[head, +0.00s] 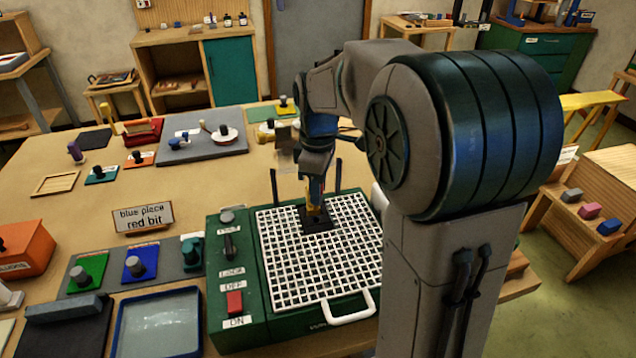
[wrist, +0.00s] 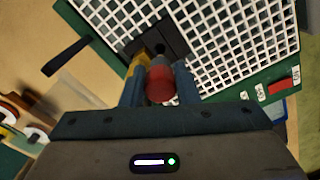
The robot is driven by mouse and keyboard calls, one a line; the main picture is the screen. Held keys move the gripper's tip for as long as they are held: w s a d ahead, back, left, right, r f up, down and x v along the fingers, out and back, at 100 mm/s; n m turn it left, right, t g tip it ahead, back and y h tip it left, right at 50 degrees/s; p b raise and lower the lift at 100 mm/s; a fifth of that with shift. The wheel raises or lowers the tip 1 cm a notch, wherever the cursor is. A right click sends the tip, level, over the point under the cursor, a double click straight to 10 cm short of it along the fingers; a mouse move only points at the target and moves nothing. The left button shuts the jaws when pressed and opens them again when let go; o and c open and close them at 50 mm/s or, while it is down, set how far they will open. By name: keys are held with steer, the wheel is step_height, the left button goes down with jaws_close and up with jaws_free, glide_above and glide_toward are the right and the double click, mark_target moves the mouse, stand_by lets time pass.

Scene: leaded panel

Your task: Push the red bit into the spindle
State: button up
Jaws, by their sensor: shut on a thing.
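My gripper (head: 314,200) reaches down over the white grid of the green machine (head: 228,318). In the wrist view my gripper (wrist: 160,88) is shut on the red bit (wrist: 160,86), whose rounded red body shows between the two blue fingers. The bit's grey end points toward a dark block on the grid, the spindle (wrist: 150,42), where a small dark hole shows. The spindle also shows in the head view (head: 320,222) just below my fingers. I cannot tell whether the bit's tip touches the hole. In the head view the bit is hidden by the fingers.
Green and blue knobbed blocks (head: 136,266) and a shallow water tray (head: 158,325) are at the front left. Dark upright posts (head: 338,175) rise behind the grid, close to my gripper.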

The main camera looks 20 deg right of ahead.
steer(key=shift+f+b, duration=0.5)
steer(key=shift+f, duration=0.6)
steer(key=shift+f, duration=0.55)
stand_by(3.3)
steer(key=shift+r+p, duration=0.3)
steer(key=shift+p, duration=0.1)
stand_by(2.7)
